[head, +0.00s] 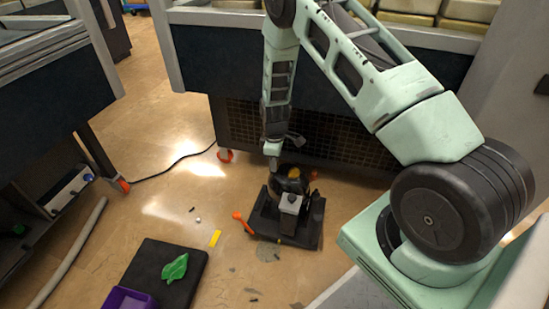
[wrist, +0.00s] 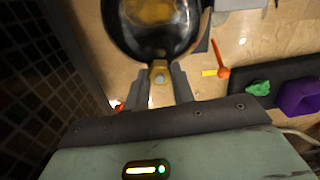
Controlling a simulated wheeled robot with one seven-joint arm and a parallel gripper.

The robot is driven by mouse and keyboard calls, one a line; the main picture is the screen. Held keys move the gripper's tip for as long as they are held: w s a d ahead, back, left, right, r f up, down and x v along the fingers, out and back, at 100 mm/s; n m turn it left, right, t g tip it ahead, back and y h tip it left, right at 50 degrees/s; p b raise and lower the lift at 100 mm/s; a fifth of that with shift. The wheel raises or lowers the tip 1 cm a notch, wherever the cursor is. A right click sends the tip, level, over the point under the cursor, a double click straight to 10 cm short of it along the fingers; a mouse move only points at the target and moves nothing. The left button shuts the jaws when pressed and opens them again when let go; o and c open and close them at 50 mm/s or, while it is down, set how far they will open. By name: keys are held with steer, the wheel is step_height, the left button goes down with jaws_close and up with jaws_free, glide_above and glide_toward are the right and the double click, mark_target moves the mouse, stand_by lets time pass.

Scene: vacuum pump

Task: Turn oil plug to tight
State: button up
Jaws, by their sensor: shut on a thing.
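The vacuum pump (head: 290,201) stands on a black base (head: 268,222) on the floor, with an orange-yellow cap (head: 294,173) on top. In the wrist view its dark, glossy rounded body (wrist: 157,42) fills the top middle, with an amber patch in it. The oil plug (wrist: 159,68) is a small tan-brass piece at the lower edge of that body. My gripper (wrist: 160,85) has its two fingers closed on either side of the plug. In the head view my gripper (head: 273,158) is at the pump's back left, and the plug is hidden there.
An orange-handled tool (head: 243,222) lies at the base's left edge, with a yellow strip (head: 215,238) beside it. A black mat (head: 152,260) holds a green piece (head: 175,268) and a purple bin (head: 128,300). A mesh-sided bench (head: 330,135) stands close behind the pump. Small debris lies in front.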

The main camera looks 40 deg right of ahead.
steer(key=m+p, duration=0.3)
steer(key=shift+r+m, duration=0.2)
steer(key=shift+m, duration=0.1)
steer(key=m+p, duration=0.3)
steer(key=m, duration=0.1)
steer(key=shift+m, duration=0.3)
steer(key=m+p, duration=0.1)
steer(key=m, duration=0.2)
steer(key=shift+f+m+p, duration=0.1)
steer(key=shift+m+p, duration=0.2)
steer(key=shift+p, duration=0.1)
steer(key=shift+f+m+p, duration=0.1)
steer(key=shift+m+p, duration=0.6)
steer(key=shift+m, duration=1.3)
steer(key=o, duration=1)
